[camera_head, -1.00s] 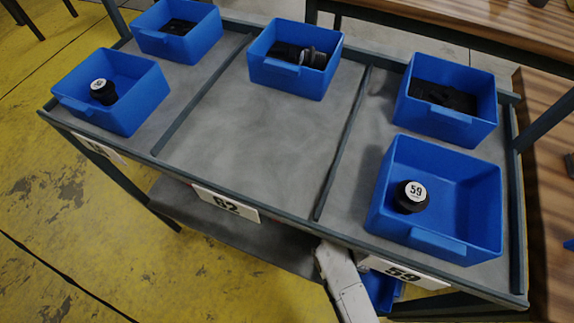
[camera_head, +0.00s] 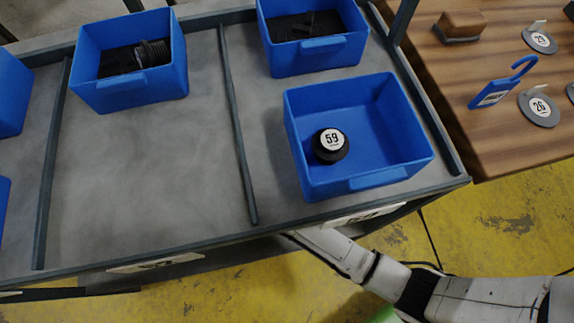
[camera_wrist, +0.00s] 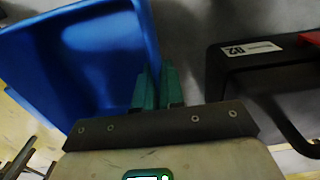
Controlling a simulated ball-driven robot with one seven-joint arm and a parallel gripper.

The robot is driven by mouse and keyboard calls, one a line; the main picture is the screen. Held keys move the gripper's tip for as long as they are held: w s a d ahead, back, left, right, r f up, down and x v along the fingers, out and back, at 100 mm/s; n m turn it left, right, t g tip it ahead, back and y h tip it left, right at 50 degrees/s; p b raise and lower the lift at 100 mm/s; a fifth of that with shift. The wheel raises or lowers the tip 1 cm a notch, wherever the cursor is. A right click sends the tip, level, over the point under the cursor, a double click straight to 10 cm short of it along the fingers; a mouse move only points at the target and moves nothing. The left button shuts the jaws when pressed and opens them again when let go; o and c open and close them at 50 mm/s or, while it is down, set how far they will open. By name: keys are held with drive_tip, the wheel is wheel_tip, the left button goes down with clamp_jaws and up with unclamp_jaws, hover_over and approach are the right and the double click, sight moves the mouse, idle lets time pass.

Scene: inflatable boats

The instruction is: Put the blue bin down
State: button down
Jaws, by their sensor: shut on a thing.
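A blue bin (camera_wrist: 85,50) fills the left of the wrist view, seen close and tilted in the picture. My gripper (camera_wrist: 157,84) has its two green fingers shut on the bin's right-hand wall. I see little of the bin's inside, and its underside is hidden. In the head view my arm reaches in below the front edge of the grey table top, so my gripper and the held bin are hidden there.
Other blue bins stand on the divided grey top (camera_head: 150,190); one (camera_head: 370,135) holds a black part marked 59. In the wrist view a black case (camera_wrist: 275,75) with a white label sits right of my fingers, red at its corner. A wooden table (camera_head: 480,70) stands right.

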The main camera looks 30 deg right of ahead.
wheel_tip(320, 180, down, 4)
drive_tip(key=shift+f+b, duration=0.2)
drive_tip(key=shift+b, duration=0.6)
drive_tip(key=c, duration=1.2)
unclamp_jaws()
drive_tip(key=shift+c, duration=0.2)
drive_tip(key=shift+r, duration=0.1)
wheel_tip(320, 180, up, 8)
drive_tip(key=p, duration=0.3)
drive_tip(key=shift+f, duration=0.25)
